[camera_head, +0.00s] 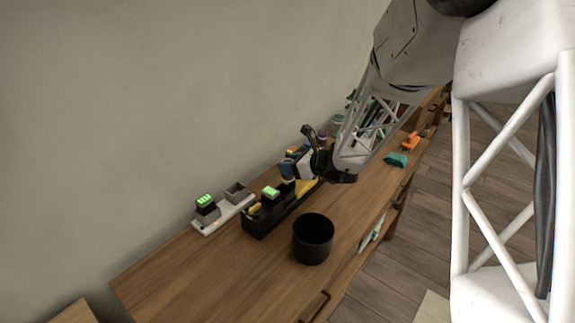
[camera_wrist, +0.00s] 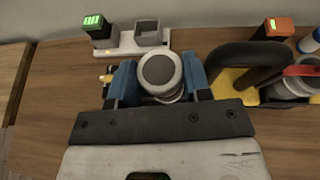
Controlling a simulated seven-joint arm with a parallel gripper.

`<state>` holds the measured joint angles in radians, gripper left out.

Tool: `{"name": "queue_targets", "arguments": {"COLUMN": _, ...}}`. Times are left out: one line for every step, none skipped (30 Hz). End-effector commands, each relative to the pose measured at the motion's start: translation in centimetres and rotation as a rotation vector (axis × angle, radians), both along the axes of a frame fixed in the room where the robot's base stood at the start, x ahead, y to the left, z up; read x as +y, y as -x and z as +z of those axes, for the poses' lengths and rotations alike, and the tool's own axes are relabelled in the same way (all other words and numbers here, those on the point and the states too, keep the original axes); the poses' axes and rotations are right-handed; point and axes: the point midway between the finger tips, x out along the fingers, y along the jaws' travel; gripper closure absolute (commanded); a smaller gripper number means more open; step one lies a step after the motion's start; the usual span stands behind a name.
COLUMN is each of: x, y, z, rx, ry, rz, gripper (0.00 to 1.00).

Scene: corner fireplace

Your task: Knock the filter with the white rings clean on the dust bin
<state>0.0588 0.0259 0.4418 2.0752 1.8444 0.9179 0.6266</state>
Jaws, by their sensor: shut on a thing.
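My gripper (camera_wrist: 158,82) has blue fingers, shut on a round grey filter (camera_wrist: 160,72) with a pale ring around its dark end face. Its lower part is hidden, so I cannot tell whether it rests on anything. In the head view my gripper (camera_head: 290,168) is above the far part of a black tray (camera_head: 262,225), and the filter is not clear there. The black, open-topped dust bin (camera_head: 313,240) stands upright on the wooden bench (camera_head: 230,275), in front of the tray and apart from my gripper. The dust bin is not seen in the wrist view.
A pale charger (camera_wrist: 122,44) with a green-lit block (camera_wrist: 96,26) stands by the wall. A black handled tool (camera_wrist: 250,58) and an orange-topped block (camera_wrist: 277,28) are right of my gripper. The bench's left end is clear.

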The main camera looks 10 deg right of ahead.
Motion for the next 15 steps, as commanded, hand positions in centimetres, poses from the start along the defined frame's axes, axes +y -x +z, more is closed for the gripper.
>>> {"name": "queue_targets", "arguments": {"x": -0.4, "y": 0.7, "z": 0.4, "rx": -0.003, "ry": 0.000, "rz": -0.002, "gripper": 0.79}}
{"name": "queue_targets", "arguments": {"x": -0.7, "y": 1.2, "z": 0.5, "rx": -0.003, "ry": 0.000, "rz": -0.002, "gripper": 0.79}}
{"name": "queue_targets", "arguments": {"x": -0.9, "y": 1.8, "z": 0.7, "rx": -0.002, "ry": 0.000, "rz": -0.003, "gripper": 0.79}}
{"name": "queue_targets", "arguments": {"x": -1.1, "y": 2.3, "z": 0.8, "rx": -0.002, "ry": 0.000, "rz": -0.001, "gripper": 0.79}}
{"name": "queue_targets", "arguments": {"x": -1.3, "y": 2.8, "z": 0.9, "rx": -0.002, "ry": 0.000, "rz": -0.001, "gripper": 0.79}}
{"name": "queue_targets", "arguments": {"x": -1.6, "y": 3.4, "z": 1.1, "rx": -0.002, "ry": 0.000, "rz": -0.002, "gripper": 0.79}}
{"name": "queue_targets", "arguments": {"x": -1.8, "y": 3.9, "z": 1.2, "rx": -0.003, "ry": 0.000, "rz": -0.002, "gripper": 0.79}}
{"name": "queue_targets", "arguments": {"x": -2.0, "y": 4.4, "z": 1.3, "rx": -0.003, "ry": 0.001, "rz": -0.003, "gripper": 0.79}}
{"name": "queue_targets", "arguments": {"x": -2.3, "y": 5.0, "z": 1.5, "rx": -0.003, "ry": 0.000, "rz": -0.003, "gripper": 0.79}}
{"name": "queue_targets", "arguments": {"x": -2.4, "y": 5.5, "z": 1.6, "rx": -0.004, "ry": 0.000, "rz": -0.003, "gripper": 0.79}}
{"name": "queue_targets", "arguments": {"x": -2.6, "y": 6.0, "z": 1.8, "rx": -0.004, "ry": 0.001, "rz": -0.002, "gripper": 0.79}}
{"name": "queue_targets", "arguments": {"x": -2.8, "y": 6.7, "z": 1.9, "rx": -0.003, "ry": 0.000, "rz": -0.001, "gripper": 0.79}}
{"name": "queue_targets", "arguments": {"x": -3.0, "y": 7.2, "z": 2.0, "rx": -0.004, "ry": 0.000, "rz": -0.002, "gripper": 0.79}}
{"name": "queue_targets", "arguments": {"x": -3.1, "y": 7.7, "z": 2.0, "rx": -0.004, "ry": -0.001, "rz": -0.002, "gripper": 0.79}}
{"name": "queue_targets", "arguments": {"x": -3.4, "y": 8.3, "z": 2.1, "rx": -0.003, "ry": -0.001, "rz": -0.002, "gripper": 0.79}}
